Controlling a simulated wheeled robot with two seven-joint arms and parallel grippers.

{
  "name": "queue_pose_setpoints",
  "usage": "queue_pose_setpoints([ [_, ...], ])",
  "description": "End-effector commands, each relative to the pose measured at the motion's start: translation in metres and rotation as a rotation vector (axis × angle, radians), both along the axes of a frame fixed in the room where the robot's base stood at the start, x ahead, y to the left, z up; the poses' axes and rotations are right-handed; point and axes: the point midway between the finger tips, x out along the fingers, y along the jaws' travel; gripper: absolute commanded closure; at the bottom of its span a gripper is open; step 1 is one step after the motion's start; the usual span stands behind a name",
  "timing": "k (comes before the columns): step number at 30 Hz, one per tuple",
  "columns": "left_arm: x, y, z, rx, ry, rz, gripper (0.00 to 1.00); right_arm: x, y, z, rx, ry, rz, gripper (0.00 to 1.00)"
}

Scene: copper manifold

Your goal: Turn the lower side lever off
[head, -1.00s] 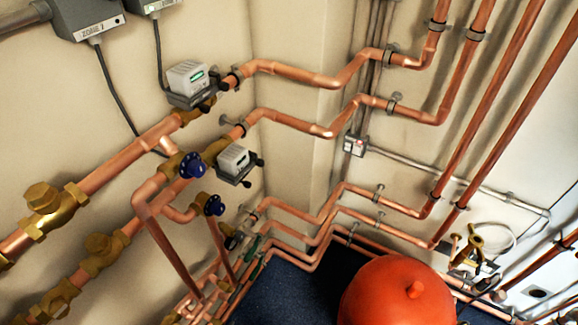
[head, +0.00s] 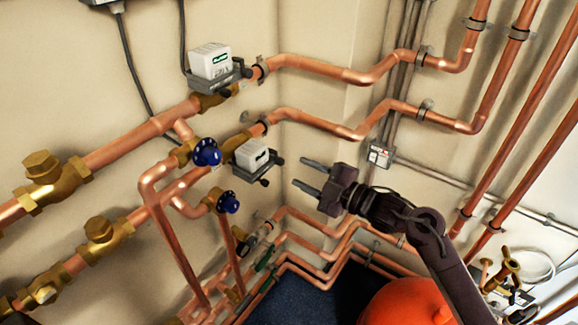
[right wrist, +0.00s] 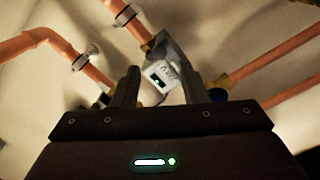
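Two white-and-grey valve actuator boxes sit on the copper pipes in the head view, an upper one (head: 212,62) and a lower one (head: 252,156). My left gripper is out of view.
Blue-wheeled valves (head: 206,153) stand left of the lower box. Copper pipes (head: 320,123) run along the wall above and below my gripper. A red tank (head: 405,303) stands below my right arm. Open air lies between gripper and box.

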Motion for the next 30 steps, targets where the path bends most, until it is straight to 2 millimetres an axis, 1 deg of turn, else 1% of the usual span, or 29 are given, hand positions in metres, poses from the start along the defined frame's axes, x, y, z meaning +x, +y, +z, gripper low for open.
queue_pose_setpoints([
  [1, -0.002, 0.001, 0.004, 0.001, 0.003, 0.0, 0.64, 0.006, 0.008, 0.003, 0.004, 0.0, -0.001, 0.6],
  [3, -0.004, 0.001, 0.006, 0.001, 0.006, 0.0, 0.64, 0.013, 0.017, 0.003, 0.004, 0.0, -0.002, 0.6],
  [9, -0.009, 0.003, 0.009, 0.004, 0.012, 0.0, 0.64, 0.028, 0.036, 0.001, 0.002, 0.001, -0.003, 0.6],
  [13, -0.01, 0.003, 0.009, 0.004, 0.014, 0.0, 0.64, 0.031, 0.041, 0.0, 0.001, 0.002, -0.004, 0.6],
  [20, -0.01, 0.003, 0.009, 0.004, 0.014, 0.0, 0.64, 0.031, 0.042, -0.001, 0.0, 0.002, -0.004, 0.6],
  [23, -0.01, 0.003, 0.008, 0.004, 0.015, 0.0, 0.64, 0.031, 0.041, -0.001, 0.001, 0.002, -0.004, 0.72],
  [27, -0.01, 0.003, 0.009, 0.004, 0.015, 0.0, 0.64, 0.031, 0.041, -0.001, 0.001, 0.002, -0.004, 0.9],
  [29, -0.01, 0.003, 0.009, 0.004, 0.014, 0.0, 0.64, 0.031, 0.041, -0.001, 0.001, 0.002, -0.004, 0.98],
  [30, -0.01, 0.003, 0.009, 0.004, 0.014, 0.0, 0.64, 0.031, 0.041, -0.001, 0.0, 0.002, -0.004, 1.0],
])
